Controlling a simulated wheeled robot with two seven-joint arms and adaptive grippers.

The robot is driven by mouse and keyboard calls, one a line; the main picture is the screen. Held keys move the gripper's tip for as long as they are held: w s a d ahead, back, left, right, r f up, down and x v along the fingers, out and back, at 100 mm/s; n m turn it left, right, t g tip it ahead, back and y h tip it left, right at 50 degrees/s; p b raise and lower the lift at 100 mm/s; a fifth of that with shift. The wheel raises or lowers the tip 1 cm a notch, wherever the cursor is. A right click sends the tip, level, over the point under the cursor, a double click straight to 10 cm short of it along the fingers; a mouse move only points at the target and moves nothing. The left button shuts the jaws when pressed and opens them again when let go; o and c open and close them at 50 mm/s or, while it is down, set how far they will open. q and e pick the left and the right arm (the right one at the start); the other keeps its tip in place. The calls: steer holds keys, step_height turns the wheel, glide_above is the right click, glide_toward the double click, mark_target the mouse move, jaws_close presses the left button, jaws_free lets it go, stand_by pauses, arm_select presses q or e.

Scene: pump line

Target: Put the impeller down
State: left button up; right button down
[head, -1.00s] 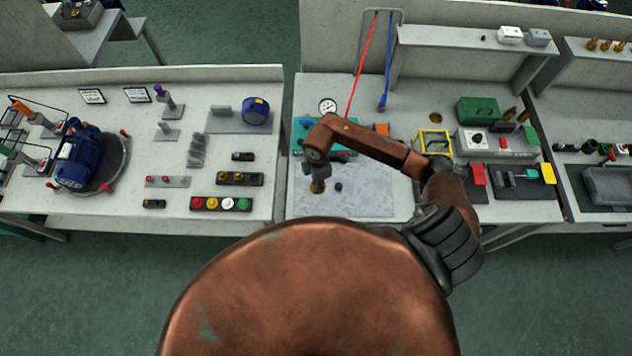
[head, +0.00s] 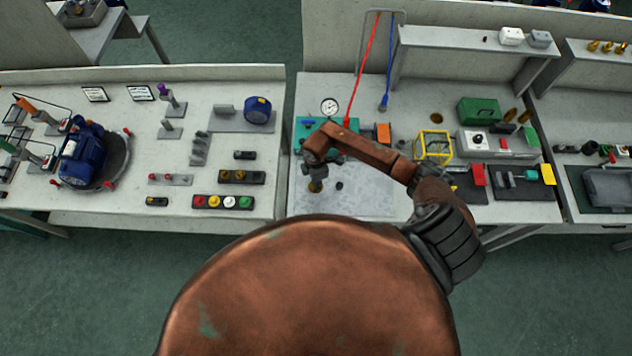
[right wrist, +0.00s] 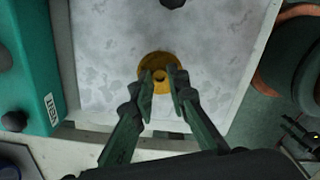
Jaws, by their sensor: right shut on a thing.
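The impeller (right wrist: 145,66) is a round brass-coloured disc with a raised middle hub. In the right wrist view, my right gripper (right wrist: 161,84) is shut on the hub, one finger on each side. In the head view, the impeller (head: 315,187) shows small under my right gripper (head: 317,178), over the left part of a mottled grey mat (head: 365,201). I cannot tell whether its underside touches the mat. The gripper's fingers hide part of it. My left gripper is in neither view.
A small dark knob (head: 339,185) sits on the mat close to the impeller. A teal test box (right wrist: 30,75) stands beside the mat. A yellow frame (head: 433,145) stands farther right. The right part of the mat is clear.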

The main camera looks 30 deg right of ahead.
steer(key=c, duration=1.9)
jaws_free()
steer(key=shift+r, duration=0.3)
step_height(320, 180, up, 12)
steer(key=shift+f+b, duration=0.2)
steer(key=shift+b, duration=0.55)
